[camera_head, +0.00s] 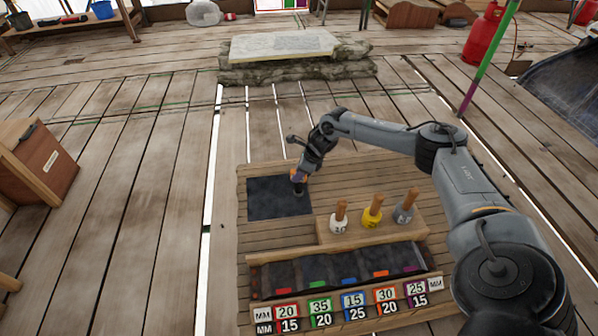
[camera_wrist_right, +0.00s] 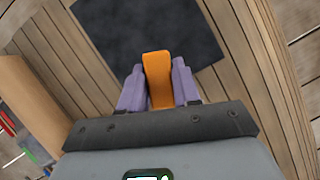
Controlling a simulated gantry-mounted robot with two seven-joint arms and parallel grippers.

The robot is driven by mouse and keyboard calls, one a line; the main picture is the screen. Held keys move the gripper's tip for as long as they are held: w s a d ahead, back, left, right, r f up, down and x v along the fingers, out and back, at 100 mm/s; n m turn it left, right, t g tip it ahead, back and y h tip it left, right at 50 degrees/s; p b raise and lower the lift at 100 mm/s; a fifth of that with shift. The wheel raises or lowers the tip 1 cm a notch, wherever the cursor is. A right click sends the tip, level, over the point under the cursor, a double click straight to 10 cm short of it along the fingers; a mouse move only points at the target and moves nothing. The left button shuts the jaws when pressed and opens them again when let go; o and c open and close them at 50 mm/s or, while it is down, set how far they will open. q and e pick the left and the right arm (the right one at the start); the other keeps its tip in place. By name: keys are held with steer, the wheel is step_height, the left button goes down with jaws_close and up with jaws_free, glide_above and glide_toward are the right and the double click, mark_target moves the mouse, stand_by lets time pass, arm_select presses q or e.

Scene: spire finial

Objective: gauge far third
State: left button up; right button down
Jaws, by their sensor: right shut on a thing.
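My right gripper (camera_head: 299,182) has purple fingers and is shut on an orange piece (camera_wrist_right: 158,80), which stands between them in the wrist view. In the head view it is over the right part of the dark square mat (camera_head: 265,200); the mat also shows in the wrist view (camera_wrist_right: 130,25). Whether the piece touches the mat is not clear. Three wooden-handled gauges stand upright in a wooden block (camera_head: 330,239): a white one (camera_head: 339,224), a yellow one (camera_head: 372,217) and a grey one (camera_head: 405,212). My left gripper is not in view.
A dark tray (camera_head: 255,280) with several compartments and coloured marks lies in front of the block. Number plates (camera_head: 353,306) line its front. A wooden box (camera_head: 40,165) is far left. A stone slab (camera_head: 283,45) lies behind the bench on open plank floor.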

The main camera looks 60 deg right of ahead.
steer(key=shift+f, duration=0.3)
steer(key=c, duration=0.7)
jaws_free()
